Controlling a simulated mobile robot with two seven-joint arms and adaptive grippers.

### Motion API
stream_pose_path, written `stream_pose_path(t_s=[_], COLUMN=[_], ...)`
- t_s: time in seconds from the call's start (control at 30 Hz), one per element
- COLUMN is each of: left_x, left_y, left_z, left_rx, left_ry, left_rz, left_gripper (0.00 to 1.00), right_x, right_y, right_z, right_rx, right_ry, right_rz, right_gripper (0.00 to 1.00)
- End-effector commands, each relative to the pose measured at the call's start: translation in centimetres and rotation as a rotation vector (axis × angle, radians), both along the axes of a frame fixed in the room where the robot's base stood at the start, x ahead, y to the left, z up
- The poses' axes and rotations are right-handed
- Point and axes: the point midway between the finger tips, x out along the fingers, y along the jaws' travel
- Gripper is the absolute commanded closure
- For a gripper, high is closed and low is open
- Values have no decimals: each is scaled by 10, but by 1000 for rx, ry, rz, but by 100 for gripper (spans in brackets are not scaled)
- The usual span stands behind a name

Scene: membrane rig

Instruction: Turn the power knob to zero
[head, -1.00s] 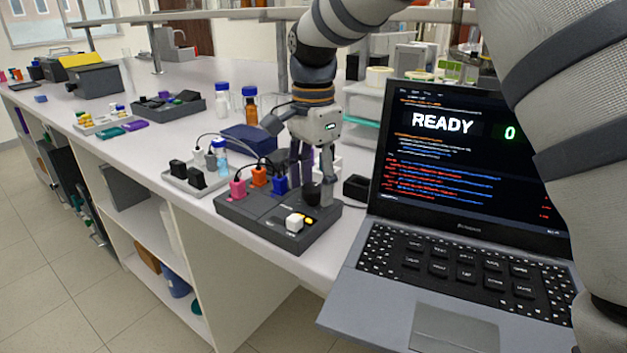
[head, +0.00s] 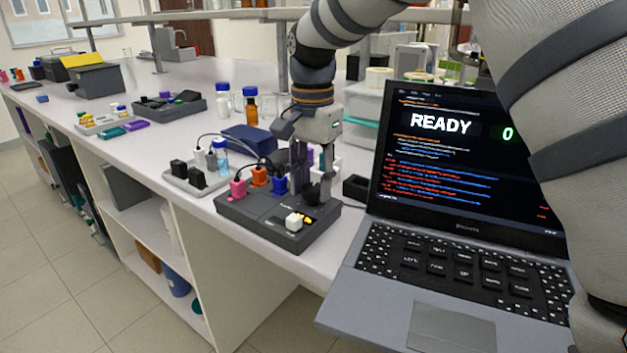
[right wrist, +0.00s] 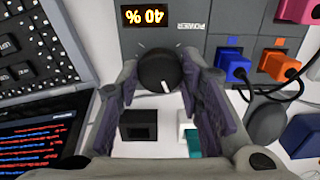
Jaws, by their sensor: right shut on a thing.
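The black power knob (right wrist: 160,70) stands on the dark grey control box (head: 248,217), under an upside-down POWER label. Its white mark points toward the bottom of the right wrist view, slightly right. The box's orange display (right wrist: 147,17) appears upside down and reads 40 %. My right gripper (right wrist: 160,82) is shut on the knob, one finger on each side. In the head view my right gripper (head: 311,190) reaches down onto the box's back right corner, and its fingers largely hide the knob. My left gripper is not in view.
A laptop (head: 455,237) showing READY and a green 0 stands right of the box. Pink, orange and blue plugs (head: 259,177) with cables sit along the box's left. A white switch (head: 295,222) is at its front. A small black holder (head: 356,187) stands close behind.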

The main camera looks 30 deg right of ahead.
Motion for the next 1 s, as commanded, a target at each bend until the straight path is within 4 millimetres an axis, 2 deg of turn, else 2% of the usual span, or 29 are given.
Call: stream_pose_path(t_s=[1.0], left_x=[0], left_y=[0], left_z=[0], left_rx=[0], left_ry=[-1], left_rz=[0], left_gripper=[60], right_x=[0], right_y=[0], right_z=[0], right_rx=[0], right_ry=[-1], right_rz=[966], right_gripper=[94])
